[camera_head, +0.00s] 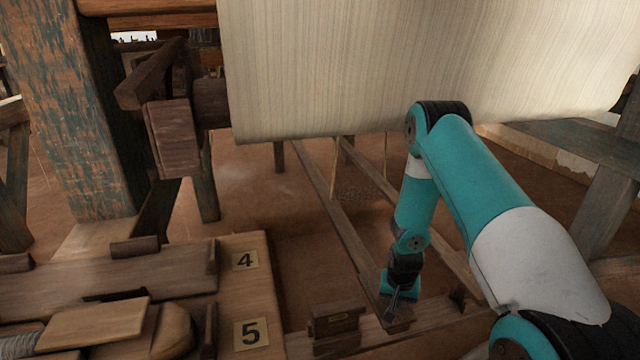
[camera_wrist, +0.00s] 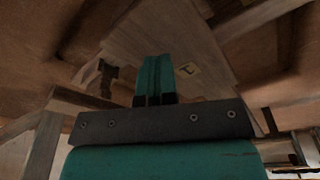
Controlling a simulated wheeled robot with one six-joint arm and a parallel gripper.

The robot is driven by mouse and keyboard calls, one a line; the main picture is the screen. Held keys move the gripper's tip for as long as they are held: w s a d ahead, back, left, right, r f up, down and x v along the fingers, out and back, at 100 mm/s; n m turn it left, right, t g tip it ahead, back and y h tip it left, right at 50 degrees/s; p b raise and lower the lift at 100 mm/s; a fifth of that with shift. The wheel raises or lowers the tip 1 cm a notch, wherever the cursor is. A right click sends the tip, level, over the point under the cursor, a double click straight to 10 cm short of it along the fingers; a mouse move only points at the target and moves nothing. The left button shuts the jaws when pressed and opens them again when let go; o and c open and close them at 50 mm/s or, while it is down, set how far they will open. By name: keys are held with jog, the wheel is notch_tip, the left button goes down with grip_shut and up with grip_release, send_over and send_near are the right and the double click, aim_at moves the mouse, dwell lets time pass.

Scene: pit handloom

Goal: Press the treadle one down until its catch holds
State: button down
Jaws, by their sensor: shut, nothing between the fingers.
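My gripper (camera_head: 392,302) reaches down to the near end of a long wooden treadle (camera_head: 347,230) on the floor. In the wrist view my gripper (camera_wrist: 155,62) is shut and empty. It lies over the wooden treadle board (camera_wrist: 150,35), beside a small label (camera_wrist: 188,70) that reads 1. The fingertips look very close to the board; I cannot tell whether they touch it. A small dark fitting (camera_wrist: 106,76) stands left of the fingers and may be the catch. Whether it holds the treadle cannot be told.
A second bar (camera_head: 440,245) runs to the right of the treadle. A wooden block with a small plate (camera_head: 334,322) stands left of the treadle's end. Cream cloth (camera_head: 330,70) hangs above.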

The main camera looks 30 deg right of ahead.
notch_tip(320, 180, down, 15)
jog(key=b, duration=0.9)
jog(key=shift+b, duration=0.35)
jog(key=shift+s+a, duration=0.1)
jog(key=shift+s, duration=0.05)
notch_tip(320, 180, up, 17)
jog(key=p, duration=1.4)
jog(key=shift+f, duration=0.3)
